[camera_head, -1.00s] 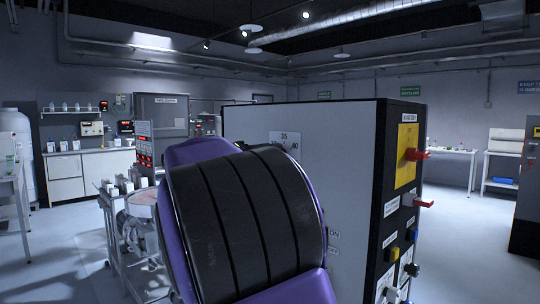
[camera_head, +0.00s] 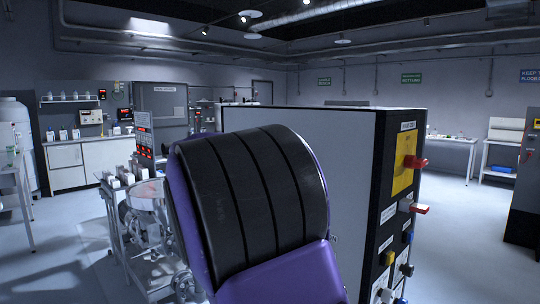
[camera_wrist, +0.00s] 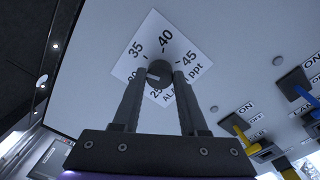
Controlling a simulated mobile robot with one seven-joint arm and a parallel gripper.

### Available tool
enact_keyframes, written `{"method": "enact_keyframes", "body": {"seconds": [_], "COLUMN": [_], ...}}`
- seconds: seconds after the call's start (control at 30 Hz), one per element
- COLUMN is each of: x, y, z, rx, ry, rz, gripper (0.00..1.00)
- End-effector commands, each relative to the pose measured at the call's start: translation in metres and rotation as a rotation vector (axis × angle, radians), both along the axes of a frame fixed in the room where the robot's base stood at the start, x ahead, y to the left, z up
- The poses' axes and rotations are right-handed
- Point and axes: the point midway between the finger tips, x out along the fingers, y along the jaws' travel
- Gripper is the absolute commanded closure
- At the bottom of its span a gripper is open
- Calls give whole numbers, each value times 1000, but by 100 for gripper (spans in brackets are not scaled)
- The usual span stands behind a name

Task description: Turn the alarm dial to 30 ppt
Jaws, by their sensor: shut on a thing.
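The alarm dial (camera_wrist: 158,72) is a dark round knob on a white scale card (camera_wrist: 172,48) in the wrist view. The card reads 35, 40 and 45, with 30 and 25 partly covered by my fingers. A pale mark on the knob lies toward its lower left; its exact reading is too small to tell. My gripper (camera_wrist: 160,74) is shut on the knob, one finger on each side. In the head view my purple and black arm hides the gripper, dial and card.
In the wrist view, blue (camera_wrist: 296,84) and yellow (camera_wrist: 238,130) switches sit right of the dial. A trolley (camera_head: 150,215) stands at left. Open floor lies beyond.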

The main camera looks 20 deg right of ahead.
Motion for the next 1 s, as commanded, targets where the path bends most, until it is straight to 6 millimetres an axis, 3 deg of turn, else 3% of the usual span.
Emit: {"method": "enact_keyframes", "body": {"seconds": [0.6,1.0], "x": [0,1], "y": [-1,0], "z": [1,1], "rx": [-183,-241], "ry": [506,665], "rz": [-2,-1], "gripper": [100,100]}}
